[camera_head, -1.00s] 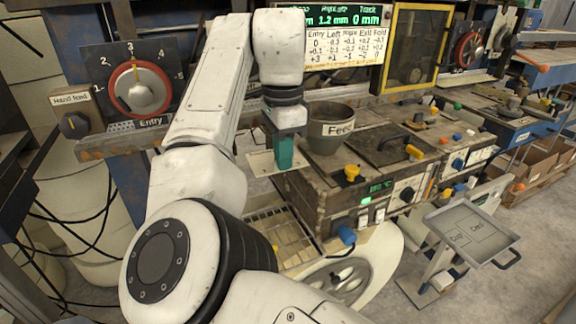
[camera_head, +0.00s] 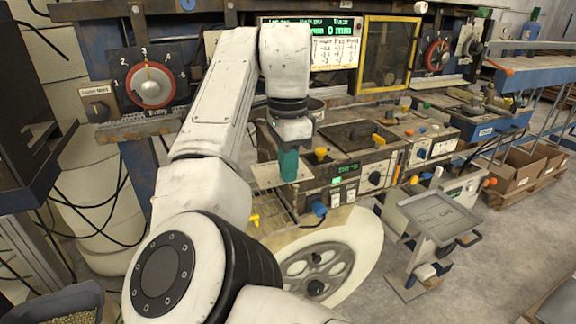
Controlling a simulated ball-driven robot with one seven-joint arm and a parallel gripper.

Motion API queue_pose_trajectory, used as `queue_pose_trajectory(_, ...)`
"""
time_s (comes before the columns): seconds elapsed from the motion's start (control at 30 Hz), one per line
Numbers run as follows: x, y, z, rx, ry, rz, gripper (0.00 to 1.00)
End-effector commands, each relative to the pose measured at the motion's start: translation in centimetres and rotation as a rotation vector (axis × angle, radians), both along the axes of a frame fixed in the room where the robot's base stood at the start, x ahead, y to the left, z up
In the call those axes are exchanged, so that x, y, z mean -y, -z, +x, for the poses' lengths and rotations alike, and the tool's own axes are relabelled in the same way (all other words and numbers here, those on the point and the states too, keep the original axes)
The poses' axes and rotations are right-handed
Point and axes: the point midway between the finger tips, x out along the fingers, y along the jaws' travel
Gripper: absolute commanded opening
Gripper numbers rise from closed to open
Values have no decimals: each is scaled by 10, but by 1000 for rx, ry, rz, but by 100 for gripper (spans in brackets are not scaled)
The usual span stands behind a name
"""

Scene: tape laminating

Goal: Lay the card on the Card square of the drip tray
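My gripper (camera_head: 289,176) points down at the centre of the view, its teal fingers pinching a pale, flat card (camera_head: 266,175). The card is roughly level, in the air in front of the machine; part of it is hidden behind the fingers. The grey drip tray (camera_head: 463,234) is on a stand at the right, apart from and lower than the card. Its floor has marked areas with small lettering, and the one at the right appears to read Card. No card lies on it.
The machine bench (camera_head: 348,176) with knobs and a green display stands behind my gripper. A large wheel (camera_head: 318,272) is below. A grey cabinet (camera_head: 408,208) stands behind the tray. Open floor (camera_head: 520,250) lies right of the tray; cardboard boxes (camera_head: 512,172) are farther back.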

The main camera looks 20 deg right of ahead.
Motion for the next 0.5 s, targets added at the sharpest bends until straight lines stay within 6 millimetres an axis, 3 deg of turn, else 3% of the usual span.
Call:
queue_pose_trajectory(0.27, 0, 28, -12, -1, -108, -2, 0)
queue_pose_trajectory(0.5, -1, 68, -28, -4, -265, -3, 0)
